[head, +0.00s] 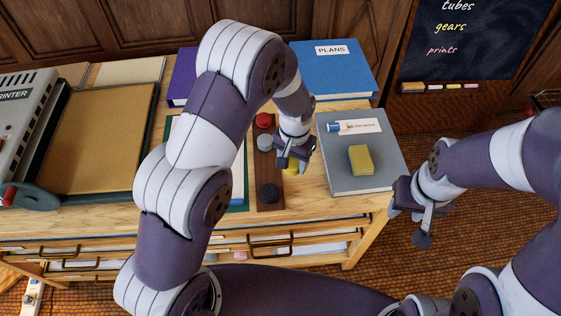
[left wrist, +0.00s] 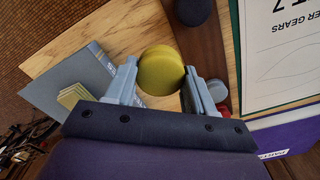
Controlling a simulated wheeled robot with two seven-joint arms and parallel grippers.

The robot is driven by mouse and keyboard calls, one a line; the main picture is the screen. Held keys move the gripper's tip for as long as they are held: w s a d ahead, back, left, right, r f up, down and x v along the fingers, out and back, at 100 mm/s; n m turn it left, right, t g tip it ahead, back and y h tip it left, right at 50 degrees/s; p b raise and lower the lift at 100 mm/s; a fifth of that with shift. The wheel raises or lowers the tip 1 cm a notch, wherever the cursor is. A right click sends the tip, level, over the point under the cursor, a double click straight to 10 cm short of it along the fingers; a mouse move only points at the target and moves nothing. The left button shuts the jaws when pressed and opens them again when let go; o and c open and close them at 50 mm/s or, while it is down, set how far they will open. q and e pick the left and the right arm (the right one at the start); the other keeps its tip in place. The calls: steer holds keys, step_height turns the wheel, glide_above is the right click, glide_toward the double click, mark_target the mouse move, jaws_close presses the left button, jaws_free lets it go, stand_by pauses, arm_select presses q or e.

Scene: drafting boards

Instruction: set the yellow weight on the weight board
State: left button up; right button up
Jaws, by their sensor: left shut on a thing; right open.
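The yellow weight (head: 292,169) is a round disc, and it shows clearly in the left wrist view (left wrist: 161,70). My left gripper (head: 293,156) is shut on it, one finger at each side. The weight board (head: 268,167) is a narrow dark brown strip with a red weight (head: 264,120), a grey weight (head: 265,142) and a black weight (head: 269,193) on it. The yellow weight is by the board's right edge, beside a gap between the grey and black weights. I cannot tell whether it touches anything below. My right gripper (head: 424,222) is open and empty, right of the table.
A blue PLANS book (head: 345,75) is behind. A green-edged sheet lies left of the board, partly behind my left arm. A printer (head: 22,110) stands far left.

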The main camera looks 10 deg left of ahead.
arm_select(q)
steer(key=p, duration=0.1)
glide_above(268, 169)
steer(key=f, duration=0.4)
steer(key=shift+d+f, duration=0.2)
steer(key=shift+f, duration=0.2)
steer(key=shift+w+a+f, duration=0.1)
steer(key=shift+a+f, duration=0.05)
steer(key=shift+f, duration=0.1)
step_height(268, 169, down, 4)
steer(key=shift+r+p, duration=0.1)
steer(key=shift+p, duration=0.45)
steer(key=shift+a, duration=0.1)
steer(key=shift+f, duration=0.25)
steer(key=o, duration=1.4)
steer(key=shift+o, duration=0.2)
steer(key=shift+r, duration=0.1)
